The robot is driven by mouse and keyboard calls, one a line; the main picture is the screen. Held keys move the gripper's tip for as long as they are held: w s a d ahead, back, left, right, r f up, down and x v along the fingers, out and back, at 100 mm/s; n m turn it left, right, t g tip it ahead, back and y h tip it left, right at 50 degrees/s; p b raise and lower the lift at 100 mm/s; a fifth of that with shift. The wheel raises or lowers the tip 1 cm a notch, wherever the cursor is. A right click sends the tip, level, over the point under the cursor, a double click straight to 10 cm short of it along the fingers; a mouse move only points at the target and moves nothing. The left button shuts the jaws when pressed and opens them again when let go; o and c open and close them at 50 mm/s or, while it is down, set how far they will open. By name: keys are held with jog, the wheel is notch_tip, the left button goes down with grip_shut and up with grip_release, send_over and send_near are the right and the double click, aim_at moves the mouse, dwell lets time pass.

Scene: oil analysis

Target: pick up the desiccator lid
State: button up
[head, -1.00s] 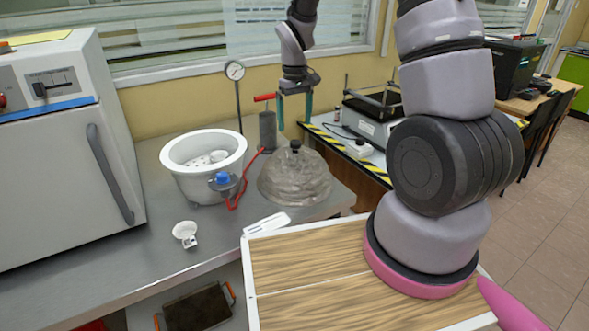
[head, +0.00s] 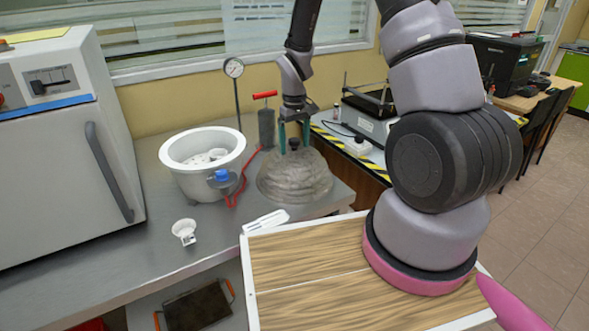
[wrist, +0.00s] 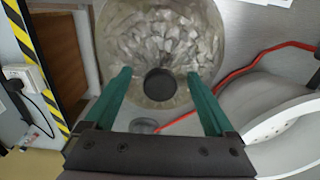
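The desiccator lid (head: 294,178) is a translucent, domed cover with a dark knob (head: 294,144) on top. It rests on the metal bench, right of the white desiccator bowl (head: 190,178). My gripper (head: 294,146) is open, pointing down, with its green fingers on either side of the knob. In the wrist view the black knob (wrist: 160,84) shows between the fingertips (wrist: 160,76), with gaps to both. The lid's dome (wrist: 160,35) fills the area beyond them. The bowl's rim also shows in the wrist view (wrist: 275,125).
A pressure gauge (head: 234,69) and a pump with a red handle (head: 266,120) stand behind the lid. A red hose (head: 240,188) runs beside the bowl. A small white cup (head: 184,231) sits at front left. A white oven (head: 60,140) stands at left.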

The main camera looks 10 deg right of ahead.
jog(key=shift+s, duration=0.1)
grip_shut()
